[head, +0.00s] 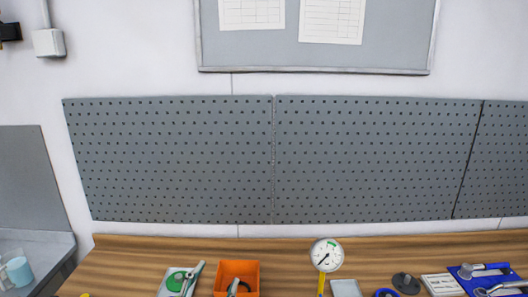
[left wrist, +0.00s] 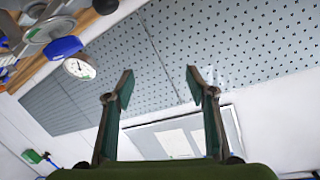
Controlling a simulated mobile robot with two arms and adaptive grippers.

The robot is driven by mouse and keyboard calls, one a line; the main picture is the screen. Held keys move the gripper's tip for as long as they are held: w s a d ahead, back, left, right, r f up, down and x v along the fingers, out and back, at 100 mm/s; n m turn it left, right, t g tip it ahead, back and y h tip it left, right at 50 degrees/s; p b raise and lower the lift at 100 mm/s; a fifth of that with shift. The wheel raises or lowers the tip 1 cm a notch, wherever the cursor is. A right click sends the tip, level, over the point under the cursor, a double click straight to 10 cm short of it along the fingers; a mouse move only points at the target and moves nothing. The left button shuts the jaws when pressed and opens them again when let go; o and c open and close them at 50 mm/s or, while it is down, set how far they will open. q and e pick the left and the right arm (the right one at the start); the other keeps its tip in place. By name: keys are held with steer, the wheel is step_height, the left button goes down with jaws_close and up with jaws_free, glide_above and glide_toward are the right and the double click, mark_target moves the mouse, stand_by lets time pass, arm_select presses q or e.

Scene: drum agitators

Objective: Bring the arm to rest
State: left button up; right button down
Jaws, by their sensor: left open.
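My left gripper (left wrist: 159,76) shows in the left wrist view, with its two dark green fingers spread apart. Nothing is between the fingertips; the grey pegboard and wall lie beyond them. I cannot make out either gripper in the head view. My right gripper is in neither view.
The wooden bench (head: 400,250) runs along the bottom of the head view below the pegboard (head: 170,160). On it are an orange bin (head: 238,268), a dial gauge (head: 326,254), a blue tray (head: 497,273) and a dark round part (head: 405,283). A cyan mug (head: 18,270) stands at left.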

arm_select(q)
steer(key=s+a+f+n+g+y, duration=0.1)
steer(key=s+a+f+g, duration=0.2)
steer(key=s+f, duration=0.4)
steer(key=s+a+f+n+g+y, duration=0.1)
steer(key=s+a+f+n+g, duration=0.15)
steer(key=s+f, duration=0.4)
steer(key=s+a+f+g, duration=0.25)
steer(key=s+f, duration=0.25)
steer(key=s, duration=0.3)
steer(key=s+a+f+g, duration=0.2)
steer(key=s+f+g, duration=0.25)
steer(key=s, duration=0.35)
step_height(320, 180, down, 35)
steer(key=b, duration=1.1)
steer(key=s+a+f+g+b, duration=0.1)
steer(key=s+f+b, duration=0.4)
steer(key=s+f, duration=0.4)
steer(key=s+a+f+g+b, duration=0.1)
steer(key=s+f+b, duration=0.5)
steer(key=f, duration=1.5)
steer(key=s, duration=0.3)
steer(key=shift+a+y, duration=0.3)
steer(key=shift+y, duration=0.1)
steer(key=shift+n, duration=0.25)
